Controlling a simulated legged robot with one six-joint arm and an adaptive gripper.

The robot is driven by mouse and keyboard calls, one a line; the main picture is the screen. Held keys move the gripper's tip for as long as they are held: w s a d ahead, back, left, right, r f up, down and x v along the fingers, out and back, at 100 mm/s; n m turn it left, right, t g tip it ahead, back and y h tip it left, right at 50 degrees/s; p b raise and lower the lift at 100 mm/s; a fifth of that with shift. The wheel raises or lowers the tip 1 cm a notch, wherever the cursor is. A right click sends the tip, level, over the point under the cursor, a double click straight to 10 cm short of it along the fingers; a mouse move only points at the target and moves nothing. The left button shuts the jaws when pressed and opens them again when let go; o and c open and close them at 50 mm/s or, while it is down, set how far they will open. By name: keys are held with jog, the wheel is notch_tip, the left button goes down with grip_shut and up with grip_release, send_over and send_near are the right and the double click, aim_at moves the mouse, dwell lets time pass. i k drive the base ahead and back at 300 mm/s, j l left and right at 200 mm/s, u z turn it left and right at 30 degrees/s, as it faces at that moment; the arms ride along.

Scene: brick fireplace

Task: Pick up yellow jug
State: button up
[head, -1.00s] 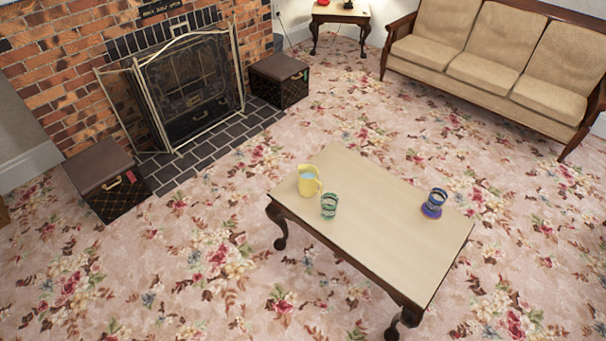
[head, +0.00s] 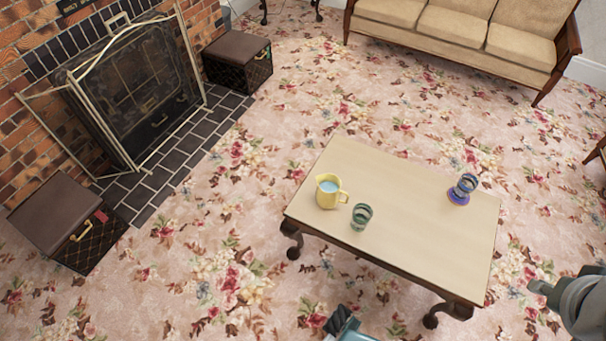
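The yellow jug (head: 328,190) stands upright near the left end of the low table (head: 410,215) in the head view. Its handle points right, and something pale blue shows inside its mouth. A green glass (head: 361,216) stands just right of the jug and nearer to me, apart from it. Parts of my arm show at the lower right and bottom edges, cut off by the frame. They are apart from the jug, with nothing of mine touching it. I cannot make out the gripper's two fingertips.
A blue glass (head: 467,184) stands on a purple coaster (head: 458,196) at the table's right. A fireplace screen (head: 135,90) and two dark boxes (head: 237,62) (head: 68,222) are at left. A sofa (head: 450,30) is behind. Floral carpet around the table is clear.

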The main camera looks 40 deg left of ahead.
aim_at(328, 191)
jog(key=j, duration=2.25)
jog(key=k+j+z, duration=0.1)
jog(key=j+z, duration=0.25)
jog(key=j, duration=1)
jog(key=i+j+z, duration=0.15)
jog(key=j+z, duration=0.2)
jog(key=i+j+z, duration=0.15)
jog(key=j+z, duration=0.25)
jog(key=i+j+z, duration=0.1)
jog(key=j+z, duration=0.25)
jog(key=i+l, duration=0.1)
jog(key=i, duration=0.15)
jog(key=z, duration=0.05)
